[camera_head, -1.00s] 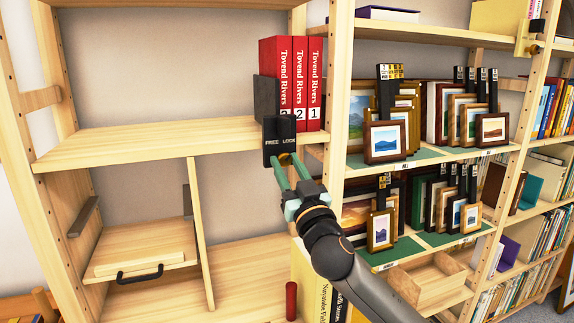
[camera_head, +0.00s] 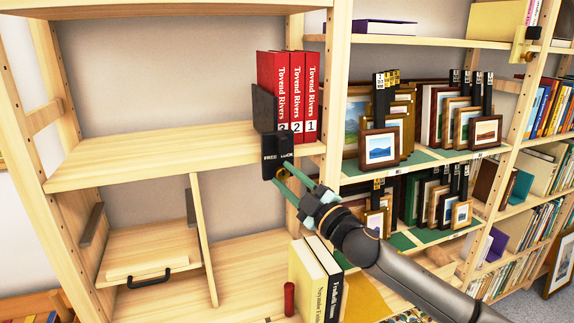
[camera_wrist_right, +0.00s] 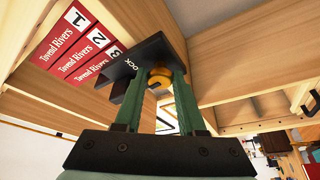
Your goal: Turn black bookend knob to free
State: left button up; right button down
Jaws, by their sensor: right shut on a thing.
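The black bookend (camera_head: 266,112) stands on the upper shelf at the left of three red "Tovend Rivers" books (camera_head: 290,95). Its front block (camera_head: 277,155) hangs at the shelf's front edge and carries the words FREE and LOCK. A brass knob (camera_wrist_right: 159,78) sits under the block in the right wrist view. My right gripper (camera_head: 287,178) reaches up from below right, and its green fingers are shut on the knob. The fingers hide the sides of the knob, and I cannot tell which word it points to. My left gripper is not in view.
The shelf (camera_head: 160,152) left of the bookend is bare. Below stand a cream book (camera_head: 318,280), a black book and a red cylinder (camera_head: 289,298). Framed prints (camera_head: 380,148) fill the bay to the right, behind my right arm. A wooden upright (camera_head: 336,90) divides the bays.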

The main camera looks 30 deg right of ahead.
jog(key=shift+r+n+g+y+p, duration=0.35)
jog(key=shift+n+g+p, duration=0.15)
jog(key=shift+n+p, duration=0.55)
jog(key=shift+n+g+p, duration=0.3)
jog(key=shift+n+p, duration=0.1)
jog(key=shift+n, duration=0.65)
jog(key=shift+f+n+g+y, duration=0.1)
jog(key=shift+n+g+y, duration=0.2)
jog(key=shift+n, duration=0.5)
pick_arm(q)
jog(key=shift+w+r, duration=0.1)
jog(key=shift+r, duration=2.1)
pick_arm(e)
jog(key=shift+n+g, duration=0.4)
jog(key=shift+n, duration=0.6)
jog(key=c, duration=0.5)
grip_release()
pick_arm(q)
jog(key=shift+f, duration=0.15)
pick_arm(e)
jog(key=shift+d, duration=0.1)
